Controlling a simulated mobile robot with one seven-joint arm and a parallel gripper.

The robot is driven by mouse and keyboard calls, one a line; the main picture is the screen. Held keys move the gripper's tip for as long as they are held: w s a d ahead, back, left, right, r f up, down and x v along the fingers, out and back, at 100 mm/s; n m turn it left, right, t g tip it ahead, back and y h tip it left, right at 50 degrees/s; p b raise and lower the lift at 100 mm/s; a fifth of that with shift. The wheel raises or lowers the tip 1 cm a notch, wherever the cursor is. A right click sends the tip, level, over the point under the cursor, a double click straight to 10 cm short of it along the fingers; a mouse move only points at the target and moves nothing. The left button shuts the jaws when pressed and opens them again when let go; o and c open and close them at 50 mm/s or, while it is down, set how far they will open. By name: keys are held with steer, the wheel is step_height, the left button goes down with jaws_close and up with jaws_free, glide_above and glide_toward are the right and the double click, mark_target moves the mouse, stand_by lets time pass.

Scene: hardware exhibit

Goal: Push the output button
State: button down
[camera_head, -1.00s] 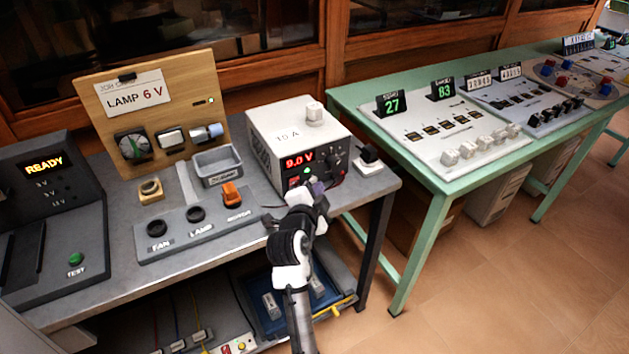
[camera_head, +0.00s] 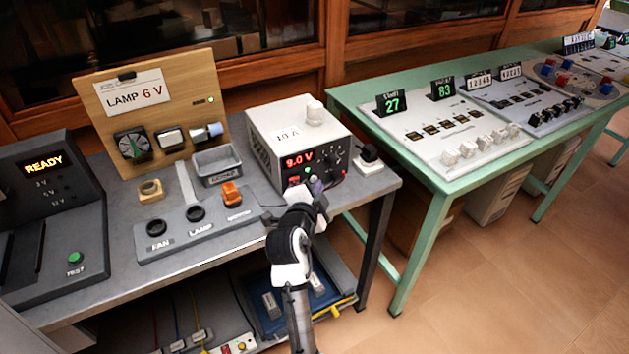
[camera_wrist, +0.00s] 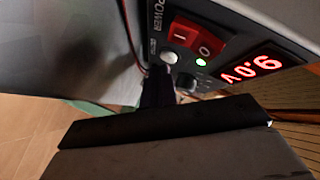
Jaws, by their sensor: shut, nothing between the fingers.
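The power supply (camera_head: 280,145) is a white box with a dark front panel and a red 9.0 V display (camera_head: 300,160). In the wrist view its panel shows tilted, with a red rocker switch (camera_wrist: 191,40), a pale round button (camera_wrist: 169,57), a lit green light (camera_wrist: 201,62) and a dark knob (camera_wrist: 187,83). Which one is labelled output is not readable. My gripper (camera_wrist: 157,75) is shut and empty, its dark fingertips just below the pale button; whether they touch it I cannot tell. In the head view my gripper (camera_head: 313,188) covers the panel's lower part.
The grey bench holds a switch strip (camera_head: 185,232) with an orange switch (camera_head: 231,193), a grey tray (camera_head: 216,165) and a wooden lamp board (camera_head: 155,110). A white-based black knob (camera_head: 368,158) stands right of the supply. A green table (camera_head: 425,190) lies beyond a gap on the right.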

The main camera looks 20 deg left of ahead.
steer(key=shift+w+a, duration=0.2)
stand_by(0.5)
steer(key=shift+s+d+b, duration=0.3)
steer(key=shift+d, duration=0.05)
steer(key=shift+s+d, duration=0.95)
steer(key=shift+d, duration=0.25)
steer(key=shift+s+d, duration=0.9)
steer(key=shift+d, duration=0.3)
steer(key=c, duration=2.1)
jaws_free()
